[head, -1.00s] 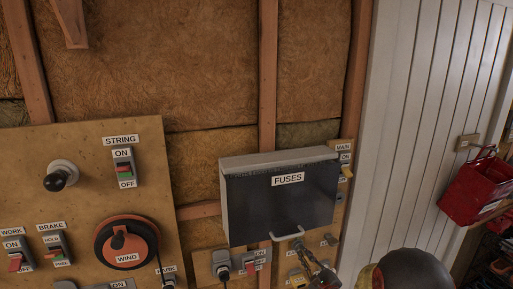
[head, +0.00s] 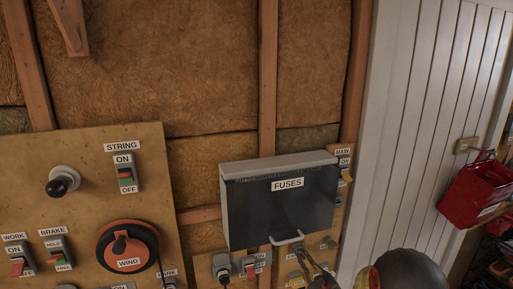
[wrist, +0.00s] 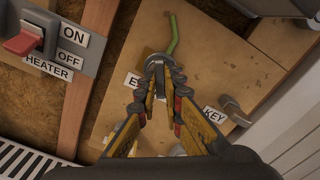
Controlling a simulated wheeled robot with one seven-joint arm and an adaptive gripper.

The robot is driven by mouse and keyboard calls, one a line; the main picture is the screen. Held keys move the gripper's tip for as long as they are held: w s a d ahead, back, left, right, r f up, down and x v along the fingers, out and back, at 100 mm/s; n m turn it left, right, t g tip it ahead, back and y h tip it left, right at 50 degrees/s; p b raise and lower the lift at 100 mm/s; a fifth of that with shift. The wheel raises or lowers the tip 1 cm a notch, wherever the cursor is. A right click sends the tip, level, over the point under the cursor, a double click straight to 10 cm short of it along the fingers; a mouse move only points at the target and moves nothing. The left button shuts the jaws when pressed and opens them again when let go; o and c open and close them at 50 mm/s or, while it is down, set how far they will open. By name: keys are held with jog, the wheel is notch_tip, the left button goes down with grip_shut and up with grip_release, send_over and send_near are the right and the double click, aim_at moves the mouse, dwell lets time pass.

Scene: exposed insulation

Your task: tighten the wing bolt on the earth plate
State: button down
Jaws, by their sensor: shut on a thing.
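In the wrist view, a grey metal piece, the wing bolt on the earth plate (wrist: 157,58), sits on a plywood board between my fingertips. A green wire (wrist: 173,35) runs up from it. A label starting with "E" (wrist: 133,80) is beside it, partly covered by my left finger. My gripper (wrist: 160,74) is shut on the wing bolt. The fingers hide much of the bolt and plate, so the bolt's angle cannot be told. In the head view my gripper (head: 303,256) is just below the fuse box, and the bolt cannot be made out.
The fuse box (head: 282,205) with its handle is directly above my gripper. A KEY switch (wrist: 235,110) is to the right in the wrist view. A red HEATER switch (wrist: 28,40) is at upper left.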

jog(key=shift+w+r+m+p, duration=0.1)
jog(key=shift+r+m+p, duration=0.1)
jog(key=shift+m+p, duration=0.55)
jog(key=shift+w+r+m+p, duration=0.1)
jog(key=shift+r+m+p, duration=0.1)
jog(key=shift+m+p, duration=0.55)
jog(key=c, duration=1.8)
grip_release()
jog(key=shift+f, duration=0.2)
jog(key=shift+c, duration=0.2)
jog(key=shift+f, duration=0.15)
jog(key=shift+s, duration=0.1)
jog(key=p+v, duration=0.2)
jog(key=v, duration=0.7)
jog(key=shift+f, duration=0.1)
jog(key=shift+c, duration=0.6)
